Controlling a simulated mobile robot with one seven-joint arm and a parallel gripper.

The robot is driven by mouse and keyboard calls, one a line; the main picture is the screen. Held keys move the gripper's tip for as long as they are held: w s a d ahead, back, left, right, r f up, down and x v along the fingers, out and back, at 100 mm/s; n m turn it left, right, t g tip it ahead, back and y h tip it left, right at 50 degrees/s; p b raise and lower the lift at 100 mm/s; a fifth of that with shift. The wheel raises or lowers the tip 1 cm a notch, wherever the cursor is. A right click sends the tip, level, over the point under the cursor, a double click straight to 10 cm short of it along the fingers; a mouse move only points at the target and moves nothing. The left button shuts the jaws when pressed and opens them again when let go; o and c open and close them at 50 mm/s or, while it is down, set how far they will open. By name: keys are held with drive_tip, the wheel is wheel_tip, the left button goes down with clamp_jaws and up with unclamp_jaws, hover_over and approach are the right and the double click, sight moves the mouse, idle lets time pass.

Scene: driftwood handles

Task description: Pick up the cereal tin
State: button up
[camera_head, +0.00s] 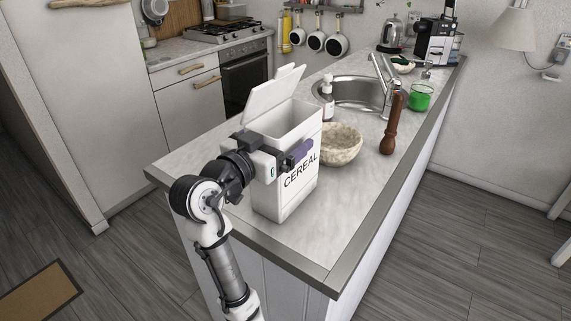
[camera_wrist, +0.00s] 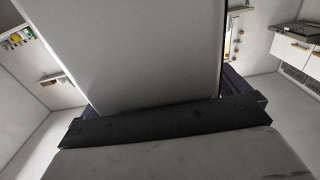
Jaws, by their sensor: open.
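The cereal tin (camera_head: 286,192) is a white box marked "CEREAL" with its lid (camera_head: 272,95) tipped open. It stands upright near the front end of the counter. My gripper (camera_head: 298,156) is at the upper part of the tin, and its dark fingers cover some of the tin's front. In the wrist view the tin's pale face (camera_wrist: 155,50) fills the middle, between the dark purple fingers at either side. The gripper is open. I cannot tell whether the fingers touch the tin.
A stone-like bowl (camera_head: 341,146) stands close behind the tin on the right. A brown wooden pepper mill (camera_head: 392,124), a soap bottle (camera_head: 327,98), a green glass (camera_head: 421,97) and the sink (camera_head: 352,92) are further back. The counter (camera_head: 305,235) in front is clear.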

drive_tip(key=c, duration=1.6)
drive_tip(key=shift+r, duration=0.2)
drive_tip(key=shift+c, duration=0.2)
